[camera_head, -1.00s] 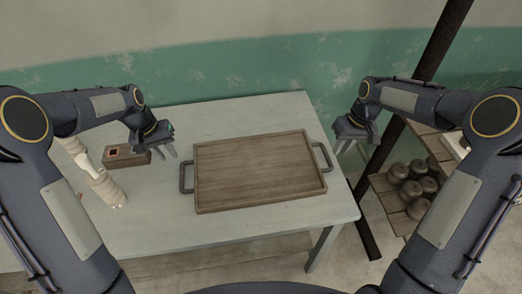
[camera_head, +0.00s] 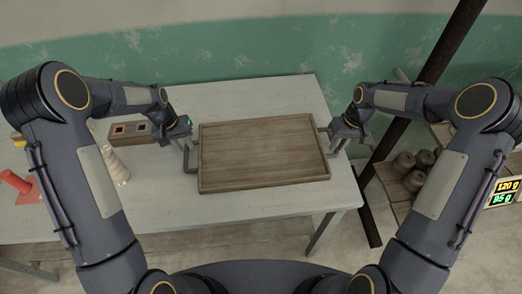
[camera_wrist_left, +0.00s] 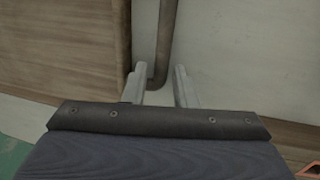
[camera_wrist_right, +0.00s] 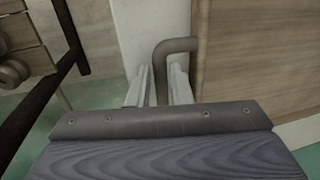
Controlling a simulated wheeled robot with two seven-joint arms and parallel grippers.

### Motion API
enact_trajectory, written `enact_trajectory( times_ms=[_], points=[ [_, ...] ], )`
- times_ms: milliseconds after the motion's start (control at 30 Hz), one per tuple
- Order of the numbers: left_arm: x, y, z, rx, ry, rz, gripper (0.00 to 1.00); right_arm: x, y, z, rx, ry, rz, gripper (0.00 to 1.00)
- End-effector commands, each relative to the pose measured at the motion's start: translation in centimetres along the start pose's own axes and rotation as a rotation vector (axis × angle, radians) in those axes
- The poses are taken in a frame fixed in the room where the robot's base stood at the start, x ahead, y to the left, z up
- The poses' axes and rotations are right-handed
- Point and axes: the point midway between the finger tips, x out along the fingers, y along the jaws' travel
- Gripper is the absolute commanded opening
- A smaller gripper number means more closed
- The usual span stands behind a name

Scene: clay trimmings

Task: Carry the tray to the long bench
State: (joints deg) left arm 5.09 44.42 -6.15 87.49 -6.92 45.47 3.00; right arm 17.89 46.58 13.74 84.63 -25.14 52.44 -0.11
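The wooden tray (camera_head: 262,158), brown with a raised rim and a dark handle at each end, lies flat on the pale table. My left gripper (camera_head: 188,138) is at the tray's left handle. In the left wrist view its open fingers (camera_wrist_left: 160,78) stand either side of the dark handle (camera_wrist_left: 168,35). My right gripper (camera_head: 348,140) is at the right handle. In the right wrist view its fingers (camera_wrist_right: 160,75) straddle that handle (camera_wrist_right: 178,46) with little gap, and contact is hard to judge. The long bench cannot be made out for certain.
The pale table (camera_head: 250,212) has bare room in front of the tray. A wooden block with inset squares (camera_head: 128,131), a pale ribbed object (camera_head: 117,166) and a red object (camera_head: 18,184) are at the left. Shelves with round brown pots (camera_head: 402,165) and a lit display (camera_head: 506,190) stand right.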

Motion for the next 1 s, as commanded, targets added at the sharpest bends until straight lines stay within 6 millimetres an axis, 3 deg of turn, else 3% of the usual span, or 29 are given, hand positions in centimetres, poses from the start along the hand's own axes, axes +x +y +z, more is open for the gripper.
enact_trajectory(
  times_ms=[133,433,567,633,1000],
  points=[
    [1.02,-0.01,0.03,0.0,-0.001,0.0,0.25,1.0,0.0,0.03,0.001,0.0,-0.001,0.19],
    [1.16,-0.02,0.0,0.0,0.001,0.0,0.25,1.18,0.0,0.02,0.001,0.0,0.0,0.19],
    [1.15,-0.02,0.0,0.0,0.001,0.0,0.09,1.16,0.0,0.02,0.001,0.0,0.0,0.03],
    [1.14,-0.02,0.0,0.0,0.001,0.0,0.0,1.16,0.0,0.02,0.0,0.001,0.0,0.0],
    [1.12,-0.01,-0.01,0.0,0.001,0.0,0.0,1.13,0.0,0.0,0.0,0.001,0.0,0.0]
  ],
)
